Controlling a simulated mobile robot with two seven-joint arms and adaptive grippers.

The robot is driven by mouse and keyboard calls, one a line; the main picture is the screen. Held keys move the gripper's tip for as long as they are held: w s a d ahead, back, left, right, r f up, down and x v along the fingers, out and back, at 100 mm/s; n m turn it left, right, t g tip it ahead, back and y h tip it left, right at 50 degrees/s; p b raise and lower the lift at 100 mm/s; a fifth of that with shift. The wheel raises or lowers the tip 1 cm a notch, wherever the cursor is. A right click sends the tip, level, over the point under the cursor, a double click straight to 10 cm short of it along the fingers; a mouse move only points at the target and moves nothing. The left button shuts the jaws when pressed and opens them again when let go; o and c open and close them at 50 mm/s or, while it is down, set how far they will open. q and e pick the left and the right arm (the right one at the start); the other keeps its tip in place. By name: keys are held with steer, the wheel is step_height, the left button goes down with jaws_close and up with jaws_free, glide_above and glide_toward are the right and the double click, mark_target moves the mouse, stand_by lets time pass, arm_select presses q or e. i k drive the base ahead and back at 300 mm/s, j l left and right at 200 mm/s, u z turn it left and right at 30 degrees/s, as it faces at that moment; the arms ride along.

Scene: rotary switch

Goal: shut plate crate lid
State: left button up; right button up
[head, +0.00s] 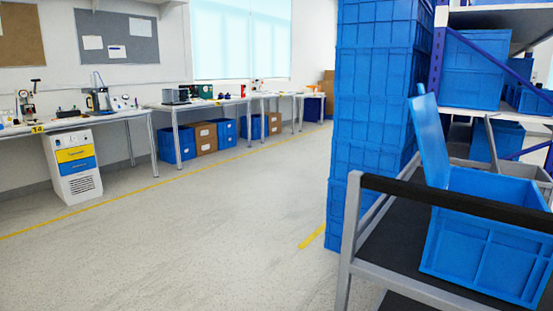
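A blue crate (484,232) stands on the dark shelf of a grey cart at the right of the head view. A blue lid (428,138) stands up steeply at the crate's left side, so the crate looks open. The cart's black bar crosses in front of the crate's upper part. The inside of the crate is mostly hidden, and I cannot see plates. Neither of my grippers is in view.
The cart (352,225) has a metal frame with a black handle bar. A tall stack of blue crates (372,100) stands behind it, beside a shelf rack (492,18). Workbenches (75,124) line the left wall. The floor (190,240) in the middle is clear.

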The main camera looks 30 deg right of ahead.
mark_target(423, 108)
steer(key=i+z, duration=0.15)
steer(key=z, duration=0.3)
steer(key=i+z, duration=0.15)
steer(key=z, duration=0.25)
steer(key=i+j+z, duration=0.15)
steer(key=z, duration=0.3)
steer(key=i+j+z, duration=0.15)
steer(key=z, duration=0.3)
steer(key=j+z, duration=0.25)
steer(key=z, duration=0.15)
steer(key=i, duration=0.05)
